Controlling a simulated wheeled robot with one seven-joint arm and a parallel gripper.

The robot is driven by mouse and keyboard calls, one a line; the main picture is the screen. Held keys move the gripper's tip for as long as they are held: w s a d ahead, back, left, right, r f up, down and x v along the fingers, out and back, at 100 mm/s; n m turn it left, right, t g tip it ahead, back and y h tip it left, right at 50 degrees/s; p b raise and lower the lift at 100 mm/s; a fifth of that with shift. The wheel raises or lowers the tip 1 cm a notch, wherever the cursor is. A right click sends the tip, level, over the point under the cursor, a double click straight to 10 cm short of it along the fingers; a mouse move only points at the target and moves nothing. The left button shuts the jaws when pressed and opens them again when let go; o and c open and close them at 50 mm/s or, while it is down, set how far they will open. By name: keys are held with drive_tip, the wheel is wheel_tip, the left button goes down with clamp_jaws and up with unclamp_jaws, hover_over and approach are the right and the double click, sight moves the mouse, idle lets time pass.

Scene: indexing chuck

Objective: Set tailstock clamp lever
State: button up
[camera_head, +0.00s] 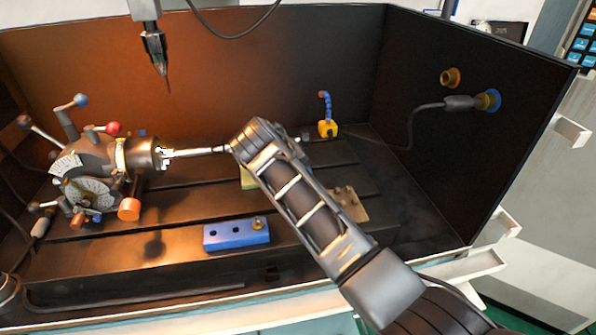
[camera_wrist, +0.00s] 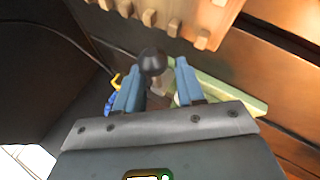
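In the wrist view, a dark ball knob (camera_wrist: 152,62), which looks like the end of the clamp lever, lies at the tips of my gripper (camera_wrist: 158,70). The two blue fingers stand apart on either side of the knob, with a visible gap on the right. I cannot tell whether the left finger touches it. A pale green body (camera_wrist: 238,88), probably the tailstock's, lies below and to the right. In the head view, my arm hides most of the tailstock and my fingers; a yellow-green piece (camera_head: 247,180) shows beside the arm.
The indexing chuck (camera_head: 140,155) with ball-ended handles stands left, a shaft (camera_head: 190,153) reaching toward my arm. A blue block (camera_head: 237,234) lies in front. A yellow coolant-hose base (camera_head: 327,129) stands behind. A pointed tool (camera_head: 155,50) hangs above. Dark enclosure walls (camera_head: 460,150) bound the table.

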drive_tip(key=shift+w+r, duration=0.1)
idle(0.5)
drive_tip(key=v, duration=0.7)
drive_tip(key=shift+s+r, duration=0.2)
drive_tip(key=shift+s, duration=0.1)
drive_tip(key=shift+a, duration=0.1)
